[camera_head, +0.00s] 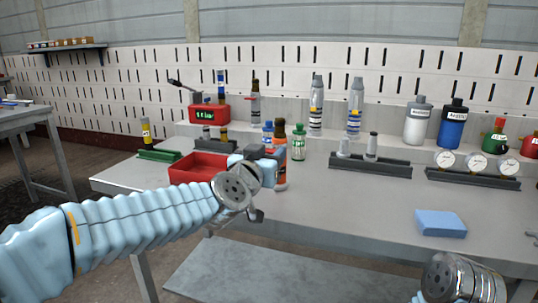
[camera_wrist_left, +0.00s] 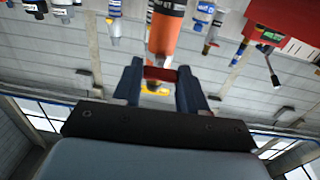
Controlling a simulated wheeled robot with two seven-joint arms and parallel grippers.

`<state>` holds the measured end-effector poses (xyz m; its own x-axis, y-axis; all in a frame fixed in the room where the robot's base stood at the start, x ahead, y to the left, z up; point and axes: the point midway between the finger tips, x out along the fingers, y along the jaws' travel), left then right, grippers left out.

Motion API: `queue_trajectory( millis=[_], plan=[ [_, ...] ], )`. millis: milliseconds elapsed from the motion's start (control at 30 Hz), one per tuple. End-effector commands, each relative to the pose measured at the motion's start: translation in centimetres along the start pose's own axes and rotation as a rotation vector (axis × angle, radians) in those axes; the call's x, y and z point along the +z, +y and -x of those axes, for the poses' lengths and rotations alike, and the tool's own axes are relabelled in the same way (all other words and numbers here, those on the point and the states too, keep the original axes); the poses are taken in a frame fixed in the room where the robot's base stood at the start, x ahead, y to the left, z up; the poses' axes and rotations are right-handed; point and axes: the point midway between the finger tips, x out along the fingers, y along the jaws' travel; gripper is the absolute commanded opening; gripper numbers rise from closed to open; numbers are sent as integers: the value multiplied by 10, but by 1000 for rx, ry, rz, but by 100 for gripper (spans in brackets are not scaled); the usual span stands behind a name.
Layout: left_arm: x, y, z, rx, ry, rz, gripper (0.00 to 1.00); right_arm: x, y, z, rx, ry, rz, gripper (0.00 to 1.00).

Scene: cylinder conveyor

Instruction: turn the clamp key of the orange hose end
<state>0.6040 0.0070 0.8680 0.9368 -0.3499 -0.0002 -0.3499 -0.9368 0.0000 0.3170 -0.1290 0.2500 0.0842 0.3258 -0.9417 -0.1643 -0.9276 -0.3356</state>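An upright orange part (camera_head: 280,175), which I take for the orange hose end, stands near the bench's front, beside a red tray. It shows larger in the left wrist view (camera_wrist_left: 166,32), with dark lettering on it. My left gripper (camera_head: 268,153) is at its upper part, coming from the left. In the left wrist view a red piece (camera_wrist_left: 159,73) spans the gap between the two dark fingers and meets both. A yellow part (camera_wrist_left: 155,89) shows beyond it. I cannot tell whether the red piece is the clamp key.
The red tray (camera_head: 190,170) sits close to my left gripper. A green bottle (camera_head: 299,145) stands just right of the orange part. Dark racks (camera_head: 370,167) line the bench farther right. A blue block (camera_head: 440,223) lies at the front right; the bench's front middle is clear.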

Motion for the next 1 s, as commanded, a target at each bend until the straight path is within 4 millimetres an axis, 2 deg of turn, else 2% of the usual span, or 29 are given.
queue_trajectory(
  millis=[33,100,467,667,1000],
  plan=[
    [0,0,0,0,0,0,21,0,0,0,0,0,0,43],
    [0,0,0,0,0,0,11,0,0,0,0,0,0,43],
    [0,0,0,1,0,67,11,0,1,-1,0,0,0,43],
    [1,0,0,0,-1,200,11,0,2,-3,1,1,-1,43],
    [1,0,0,0,0,516,11,0,5,-10,1,1,-2,43]
  ],
)
